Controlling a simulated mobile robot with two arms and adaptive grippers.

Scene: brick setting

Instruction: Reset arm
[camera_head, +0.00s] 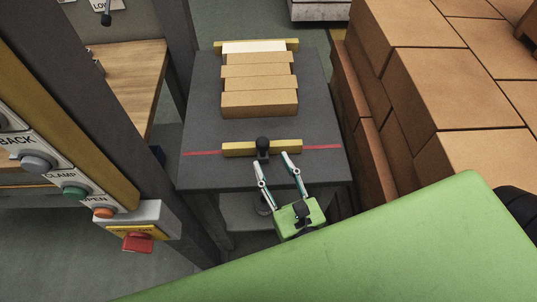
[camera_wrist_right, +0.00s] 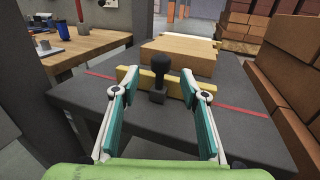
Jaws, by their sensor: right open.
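My right gripper (camera_head: 277,162) is open and empty at the near edge of a dark grey table (camera_head: 200,150). Its fingers point at a black knob (camera_head: 263,143) that stands upright in front of a yellow bar (camera_head: 290,147) on the table. In the right wrist view the knob (camera_wrist_right: 160,68) lies beyond and between the spread fingertips (camera_wrist_right: 158,92), apart from them. My left gripper does not show in either view.
Several tan bricks (camera_head: 259,104) lie in a row on the table behind the yellow bar. A red line (camera_head: 205,152) crosses the table. Stacked bricks (camera_head: 440,90) rise at right. A button panel (camera_head: 60,175) and wooden bench (camera_head: 130,75) are at left.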

